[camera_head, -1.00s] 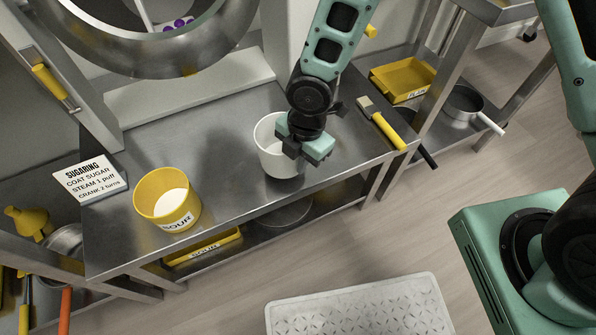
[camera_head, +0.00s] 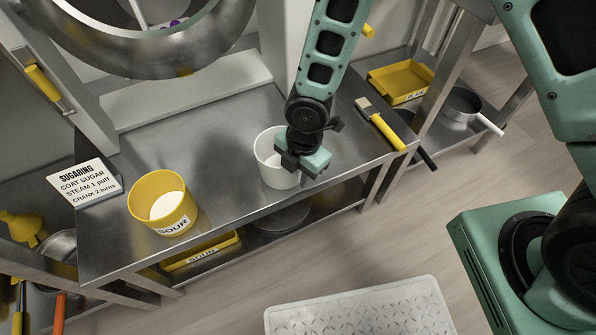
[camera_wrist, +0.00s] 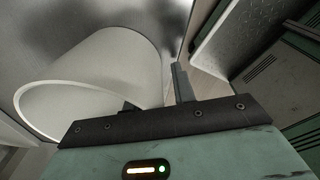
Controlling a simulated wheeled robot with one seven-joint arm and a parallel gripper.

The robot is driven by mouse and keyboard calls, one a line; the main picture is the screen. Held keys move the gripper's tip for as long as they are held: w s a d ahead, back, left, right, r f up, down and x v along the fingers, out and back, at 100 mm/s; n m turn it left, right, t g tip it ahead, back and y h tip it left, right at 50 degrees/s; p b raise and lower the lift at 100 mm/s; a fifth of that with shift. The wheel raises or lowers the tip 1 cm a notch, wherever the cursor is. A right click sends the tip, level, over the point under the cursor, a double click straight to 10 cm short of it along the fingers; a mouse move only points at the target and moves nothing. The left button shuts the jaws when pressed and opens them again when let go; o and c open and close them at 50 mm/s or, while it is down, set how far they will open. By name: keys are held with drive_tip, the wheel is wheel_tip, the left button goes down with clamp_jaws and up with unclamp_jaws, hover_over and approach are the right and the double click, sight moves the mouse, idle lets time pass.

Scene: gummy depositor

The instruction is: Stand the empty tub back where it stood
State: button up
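The empty white tub (camera_head: 276,172) is upright or nearly so at the right part of the steel table, close to its front edge. I cannot tell whether its base touches the table. My gripper (camera_head: 300,163) is at the tub's right side, covering part of its rim, and appears shut on its wall. In the wrist view the tub (camera_wrist: 125,65) fills the left, its mouth facing left. One finger shows beside its wall; the other is mostly hidden.
A yellow SOUR tub (camera_head: 160,208) with white contents stands at the left on the steel table (camera_head: 225,200). A SUGARING card (camera_head: 84,183) is behind it. A yellow-handled brush (camera_head: 382,125) lies right of my gripper. A drum (camera_head: 150,62) overhangs the back. Bare table lies between the tubs.

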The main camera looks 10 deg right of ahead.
wheel_tip(320, 180, up, 13)
drive_tip(key=d+p, duration=0.1)
drive_tip(key=p, duration=0.3)
drive_tip(key=s+d+r+m, duration=0.3)
drive_tip(key=s+r+m, duration=0.4)
drive_tip(key=r+m, duration=0.1)
drive_tip(key=s+d+r+m, duration=0.3)
drive_tip(key=s+r+m, duration=0.4)
drive_tip(key=m, duration=0.3)
drive_tip(key=shift+d+r+h, duration=0.2)
drive_tip(key=shift+r+h, duration=0.1)
drive_tip(key=shift+r, duration=0.3)
drive_tip(key=shift+r, duration=0.1)
wheel_tip(320, 180, up, 16)
drive_tip(key=p, duration=1.6)
